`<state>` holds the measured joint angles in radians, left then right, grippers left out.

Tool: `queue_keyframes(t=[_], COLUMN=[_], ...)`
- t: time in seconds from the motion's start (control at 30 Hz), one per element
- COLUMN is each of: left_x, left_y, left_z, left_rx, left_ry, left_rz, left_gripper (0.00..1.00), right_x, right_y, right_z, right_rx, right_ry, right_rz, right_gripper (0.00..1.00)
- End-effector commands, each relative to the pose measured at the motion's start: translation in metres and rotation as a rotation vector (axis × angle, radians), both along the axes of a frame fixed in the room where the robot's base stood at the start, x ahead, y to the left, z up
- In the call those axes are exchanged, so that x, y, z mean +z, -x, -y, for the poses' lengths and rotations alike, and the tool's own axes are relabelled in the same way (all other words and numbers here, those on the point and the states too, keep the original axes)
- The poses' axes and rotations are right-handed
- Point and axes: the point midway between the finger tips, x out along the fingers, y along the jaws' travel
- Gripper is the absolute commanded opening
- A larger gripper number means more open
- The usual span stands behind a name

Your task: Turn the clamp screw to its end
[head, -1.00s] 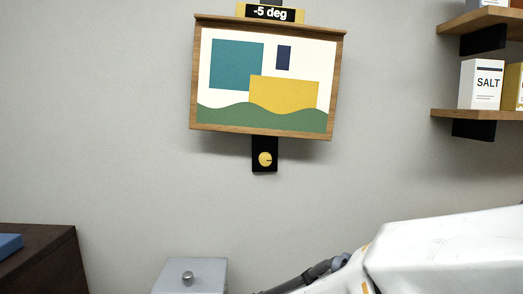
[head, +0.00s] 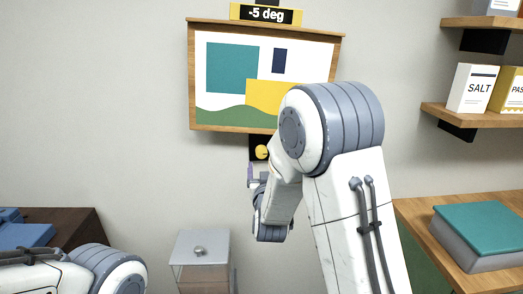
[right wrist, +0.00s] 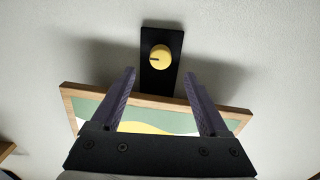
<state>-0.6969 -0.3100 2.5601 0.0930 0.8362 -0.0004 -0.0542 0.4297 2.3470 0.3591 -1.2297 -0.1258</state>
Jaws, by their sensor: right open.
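The clamp screw (head: 261,152) is a round yellow knob on a black plate below the framed picture, partly covered by my right arm in the head view. In the right wrist view the whole knob (right wrist: 160,58) shows, with a dark slot pointing left. My right gripper (head: 250,174) is just below the knob in the head view. In the right wrist view its two purple fingers (right wrist: 160,74) are open and empty, one on each side of the knob's line and apart from it. My left arm shows at the lower left; its gripper is out of view.
The framed picture (head: 232,68) hangs slightly tilted under a sign (head: 266,14) reading "-5 deg". Shelves with a salt box (head: 472,88) are at right. A teal book (head: 485,232) lies on a wooden top. A grey-lidded box (head: 200,246) stands below.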

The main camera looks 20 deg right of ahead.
Motion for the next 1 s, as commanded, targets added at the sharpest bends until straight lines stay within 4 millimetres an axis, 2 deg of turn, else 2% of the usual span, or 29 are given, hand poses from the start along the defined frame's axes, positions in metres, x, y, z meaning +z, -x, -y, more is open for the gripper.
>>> queue_keyframes(t=[0.2, 0.4, 0.6, 0.83, 0.87, 1.0], left_x=[0.011, 0.017, 0.018, 0.018, 0.018, 0.018], left_y=[0.0, 0.0, 0.0, 0.0, 0.0, 0.0], left_z=[0.0, 0.0, 0.0, 0.0, 0.0, 0.0], left_rx=[0.0, 0.0, 0.0, 0.0, 0.0, 0.0], left_ry=[0.0, 0.0, 0.0, 0.0, 0.0, 0.0], left_rz=[0.0, 0.0, 0.0, 0.0, 0.0, 0.0], left_gripper=[0.77, 0.77, 0.77, 0.77, 0.77, 0.77], right_x=[0.001, 0.001, 0.0, -0.001, 0.0, 0.0], right_y=[-0.041, -0.069, -0.081, -0.082, -0.082, -0.081], right_z=[0.012, 0.02, 0.022, 0.022, 0.022, 0.022], right_rx=[0.0, 0.001, 0.003, 0.003, 0.003, 0.003], right_ry=[0.0, -0.001, -0.001, -0.001, -0.001, -0.001], right_rz=[-0.001, -0.002, -0.002, -0.003, -0.002, -0.002], right_gripper=[0.78, 0.78, 0.78, 0.78, 0.74, 0.21])
